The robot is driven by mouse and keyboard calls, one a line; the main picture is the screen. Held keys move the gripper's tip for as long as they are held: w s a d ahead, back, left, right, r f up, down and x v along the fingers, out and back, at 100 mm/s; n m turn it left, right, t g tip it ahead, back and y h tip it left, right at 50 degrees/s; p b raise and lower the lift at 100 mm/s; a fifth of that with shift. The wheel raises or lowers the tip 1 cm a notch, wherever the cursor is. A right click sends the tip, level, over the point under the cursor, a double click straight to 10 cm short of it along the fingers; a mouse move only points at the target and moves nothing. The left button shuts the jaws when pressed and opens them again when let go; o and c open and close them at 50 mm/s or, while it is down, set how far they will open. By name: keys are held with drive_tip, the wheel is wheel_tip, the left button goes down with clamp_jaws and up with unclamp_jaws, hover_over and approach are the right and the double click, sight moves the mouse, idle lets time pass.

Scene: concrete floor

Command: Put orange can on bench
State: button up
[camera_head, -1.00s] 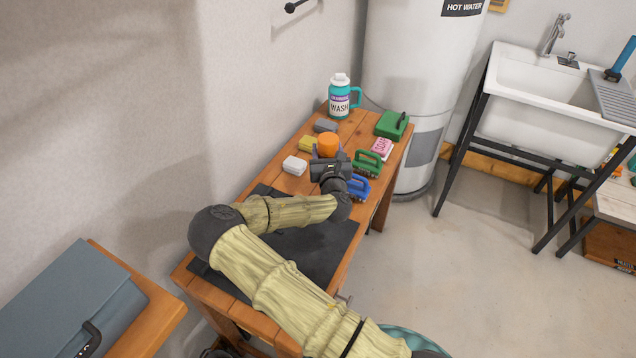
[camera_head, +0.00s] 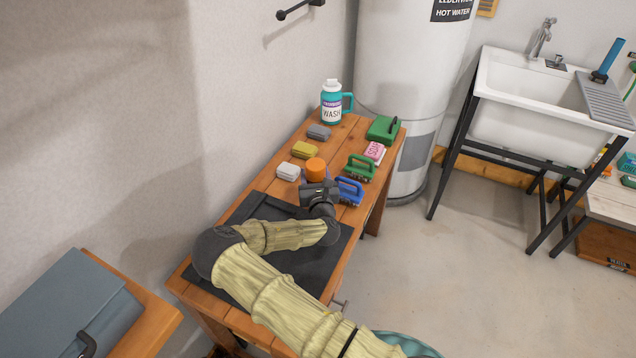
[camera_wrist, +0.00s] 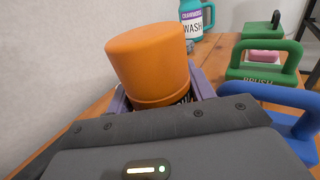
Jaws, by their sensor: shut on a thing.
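The orange can (camera_head: 316,165) stands up from my gripper (camera_head: 317,179) over the far part of a wooden bench-like table (camera_head: 357,140). In the wrist view the can (camera_wrist: 150,60) fills the upper middle and looks slightly tilted. My gripper (camera_wrist: 160,96) is shut on it, with purple-grey parts on both sides of its lower end. The can's base is hidden behind the gripper, so I cannot tell whether it touches the wood.
A white block (camera_head: 288,171) lies left of the can and a blue-handled brush (camera_head: 349,190) right. A green-handled brush (camera_head: 359,167), yellow sponge (camera_head: 304,150), pink soap (camera_head: 374,152), grey block (camera_head: 318,132), green box (camera_head: 384,129) and wash jug (camera_head: 331,103) stand farther back. A black mat (camera_head: 285,258) covers the near part.

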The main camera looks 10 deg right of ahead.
drive_tip(key=shift+f, duration=1.6)
drive_tip(key=shift+f, duration=0.15)
drive_tip(key=o, duration=1.1)
drive_tip(key=shift+s+a, duration=0.1)
drive_tip(key=s, duration=0.6)
drive_tip(key=shift+s+b, duration=0.3)
drive_tip(key=shift+s, duration=0.4)
